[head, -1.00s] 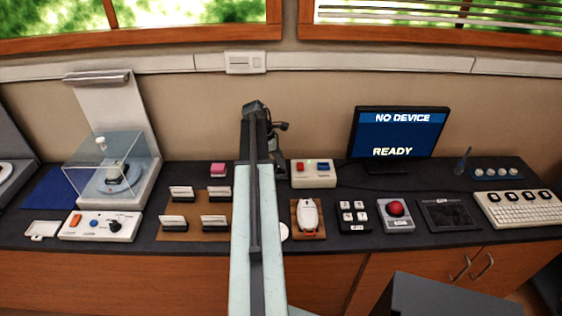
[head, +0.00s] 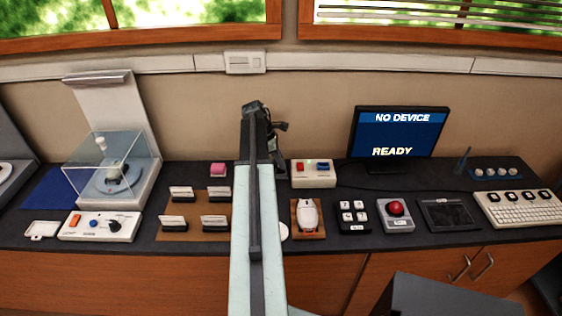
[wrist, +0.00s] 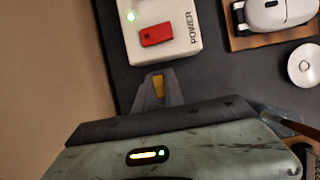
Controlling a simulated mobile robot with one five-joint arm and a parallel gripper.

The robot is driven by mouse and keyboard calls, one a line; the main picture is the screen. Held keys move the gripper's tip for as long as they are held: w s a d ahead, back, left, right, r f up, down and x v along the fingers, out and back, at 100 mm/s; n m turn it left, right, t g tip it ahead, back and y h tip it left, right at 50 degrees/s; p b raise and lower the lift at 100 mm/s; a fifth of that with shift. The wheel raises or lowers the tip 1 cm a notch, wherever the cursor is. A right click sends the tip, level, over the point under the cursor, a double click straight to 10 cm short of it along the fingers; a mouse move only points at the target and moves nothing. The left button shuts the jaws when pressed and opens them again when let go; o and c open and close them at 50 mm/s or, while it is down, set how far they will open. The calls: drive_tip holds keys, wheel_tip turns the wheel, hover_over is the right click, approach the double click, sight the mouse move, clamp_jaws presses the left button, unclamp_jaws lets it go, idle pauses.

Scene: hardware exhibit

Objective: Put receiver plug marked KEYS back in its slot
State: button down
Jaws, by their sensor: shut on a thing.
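My gripper (wrist: 158,80) is shut on a small yellow piece (wrist: 158,89) in the wrist view. Most of the piece is hidden between the fingers, and no KEYS marking can be read on it. The gripper is just off the edge of the white POWER box (wrist: 165,58), close to its red part (wrist: 157,35). In the head view my gripper is largely hidden by my arm, in front of the wall to the left of the monitor. I cannot make out the KEYS slot in either view.
The monitor (head: 398,135) reads NO DEVICE and READY. The POWER box (head: 325,180) has a lit green light. A white mouse (head: 307,213) on a brown pad, a keypad (head: 354,216), a red trackball (head: 395,208) and a keyboard (head: 522,207) line the counter.

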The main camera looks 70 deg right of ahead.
drive_tip(key=shift+f+b, duration=0.95)
drive_tip(key=shift+f, duration=0.05)
idle(0.4)
drive_tip(key=c, duration=1.3)
unclamp_jaws()
drive_tip(key=shift+c, duration=0.2)
drive_tip(key=o, duration=0.5)
drive_tip(key=shift+r, duration=0.1)
wheel_tip(320, 180, up, 7)
drive_tip(key=p, duration=0.7)
